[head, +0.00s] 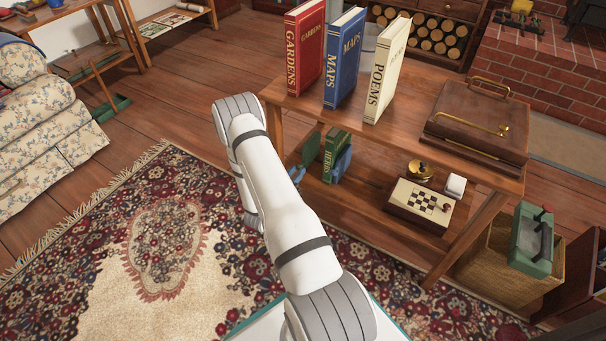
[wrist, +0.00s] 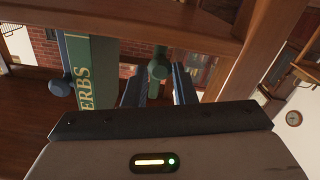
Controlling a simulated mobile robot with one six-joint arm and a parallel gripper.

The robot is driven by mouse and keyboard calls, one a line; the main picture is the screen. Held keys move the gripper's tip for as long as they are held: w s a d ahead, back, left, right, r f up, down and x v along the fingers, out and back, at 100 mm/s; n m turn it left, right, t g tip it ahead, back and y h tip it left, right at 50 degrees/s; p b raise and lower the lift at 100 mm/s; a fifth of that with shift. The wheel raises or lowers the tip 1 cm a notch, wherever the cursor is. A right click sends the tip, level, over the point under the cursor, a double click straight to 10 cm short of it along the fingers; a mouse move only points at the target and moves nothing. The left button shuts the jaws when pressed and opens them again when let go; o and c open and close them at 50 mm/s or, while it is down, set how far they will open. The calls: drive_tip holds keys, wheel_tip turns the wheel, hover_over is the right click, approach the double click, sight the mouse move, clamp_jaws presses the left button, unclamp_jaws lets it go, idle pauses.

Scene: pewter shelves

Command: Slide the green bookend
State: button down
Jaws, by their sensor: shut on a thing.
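The green bookend (wrist: 158,66) shows in the wrist view as a dark green post with a round knob, between the two blue fingers of my gripper (wrist: 158,84). My gripper is shut on it. In the head view my gripper (head: 301,174) is partly hidden behind my arm, at the left end of the lower shelf. A blue bookend (head: 343,164) stands at the book's other side.
The top board above carries GARDENS, MAPS and POEMS books and a wooden case (head: 478,125). A table leg (head: 468,240) stands front right.

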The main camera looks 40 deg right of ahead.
drive_tip(key=c, duration=1.2)
unclamp_jaws()
drive_tip(key=shift+w, duration=0.1)
drive_tip(key=shift+p+v, duration=1.35)
drive_tip(key=shift+v, duration=2.6)
